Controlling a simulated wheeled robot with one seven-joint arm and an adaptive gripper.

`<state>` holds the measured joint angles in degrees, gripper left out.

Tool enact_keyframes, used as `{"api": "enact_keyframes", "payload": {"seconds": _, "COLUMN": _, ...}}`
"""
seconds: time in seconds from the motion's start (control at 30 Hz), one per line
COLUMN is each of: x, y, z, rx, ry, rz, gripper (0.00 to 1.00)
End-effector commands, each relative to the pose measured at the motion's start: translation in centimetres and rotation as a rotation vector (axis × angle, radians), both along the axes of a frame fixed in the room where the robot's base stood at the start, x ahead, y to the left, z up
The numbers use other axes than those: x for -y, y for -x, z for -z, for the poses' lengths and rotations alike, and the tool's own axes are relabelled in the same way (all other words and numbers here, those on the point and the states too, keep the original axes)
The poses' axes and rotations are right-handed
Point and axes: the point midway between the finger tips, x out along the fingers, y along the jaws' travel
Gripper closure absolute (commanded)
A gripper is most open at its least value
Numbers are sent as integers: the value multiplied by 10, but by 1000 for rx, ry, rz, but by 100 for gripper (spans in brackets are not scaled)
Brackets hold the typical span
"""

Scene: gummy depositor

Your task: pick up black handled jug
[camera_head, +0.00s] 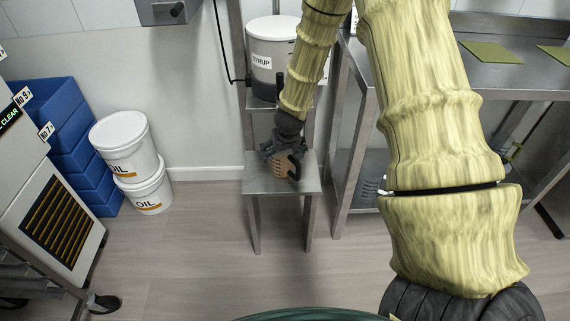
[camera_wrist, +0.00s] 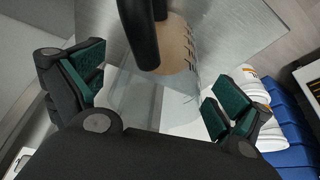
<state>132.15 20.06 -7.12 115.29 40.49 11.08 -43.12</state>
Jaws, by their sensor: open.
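The jug (camera_head: 280,169) stands on the small metal stand in the head view, with measuring marks and tan contents showing. Its black handle (camera_head: 295,167) faces right there. My gripper (camera_head: 277,149) is at the jug's top in the head view. In the wrist view my gripper (camera_wrist: 157,92) is open, one green-padded finger on each side of the clear body. I cannot tell whether either pad touches it.
The metal stand (camera_head: 257,186) has a higher step behind with a large syrup bucket (camera_head: 273,50). A steel table (camera_head: 480,75) stands right. White oil buckets (camera_head: 147,187) and blue crates (camera_head: 72,135) are left. The floor in front is clear.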

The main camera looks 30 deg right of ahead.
Motion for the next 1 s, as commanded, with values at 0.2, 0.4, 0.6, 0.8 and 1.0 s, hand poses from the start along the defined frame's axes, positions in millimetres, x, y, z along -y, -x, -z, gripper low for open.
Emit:
{"api": "enact_keyframes", "payload": {"seconds": 0.2, "x": 3, "y": -10, "z": 25, "rx": 0, "ry": 0, "rz": 0, "gripper": 0}}
{"api": "enact_keyframes", "payload": {"seconds": 0.4, "x": 3, "y": -11, "z": 27, "rx": 0, "ry": 0, "rz": -1, "gripper": 0}}
{"api": "enact_keyframes", "payload": {"seconds": 0.6, "x": 3, "y": -11, "z": 27, "rx": 0, "ry": 0, "rz": -1, "gripper": 26}}
{"api": "enact_keyframes", "payload": {"seconds": 0.8, "x": 4, "y": -11, "z": 27, "rx": -1, "ry": 0, "rz": -1, "gripper": 53}}
{"api": "enact_keyframes", "payload": {"seconds": 1.0, "x": 4, "y": -11, "z": 27, "rx": -1, "ry": 0, "rz": -1, "gripper": 54}}
